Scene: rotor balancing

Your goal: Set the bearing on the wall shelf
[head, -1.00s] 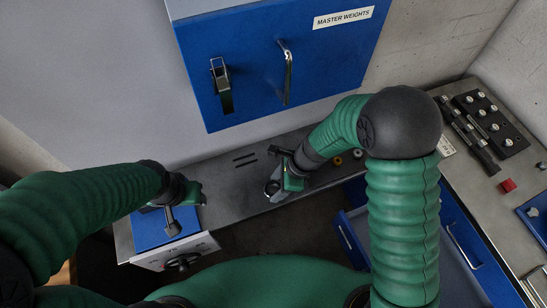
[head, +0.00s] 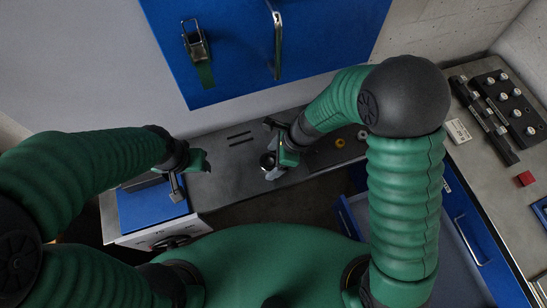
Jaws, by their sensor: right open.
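A grey metal ledge (head: 225,172) runs along the wall below the blue cabinet; I cannot tell if it is the wall shelf. My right gripper (head: 273,150) is over this ledge, its jaws open. A small dark round part with a bright rim (head: 267,161), perhaps the bearing, shows at its jaws. I cannot tell if it touches the jaws or the ledge. My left gripper (head: 190,178) is above and beside a blue-topped box (head: 150,208) at the ledge's left end. Its fingers are too unclear to tell open or shut.
The blue wall cabinet (head: 325,40) hangs above the ledge. A brass ring (head: 340,143) and a silver ring (head: 362,135) lie right of my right gripper. An open blue drawer (head: 348,218) stands below.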

